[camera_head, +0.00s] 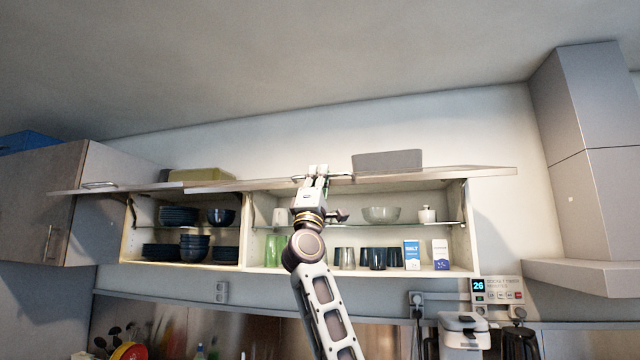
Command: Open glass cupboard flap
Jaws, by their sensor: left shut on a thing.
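The glass cupboard (471,240) is the right-hand section, with glasses, a glass bowl and cartons on its shelves. Its flap (450,178) is raised, seen nearly edge-on as a thin panel above the opening, and the shelves show below it. My left gripper (317,172) reaches up from below to the flap's front edge. It is shut on the flap handle (342,177), near the left part of the flap; the fingers partly hide the contact. My arm covers part of the shelves. My right gripper is not in view.
The left section with dark plates and bowls also has a raised flap (140,189). A grey box (387,161) and a yellowish box (201,174) show above the flaps. A range hood (590,170) stands at the right. A coffee machine (464,331) is below.

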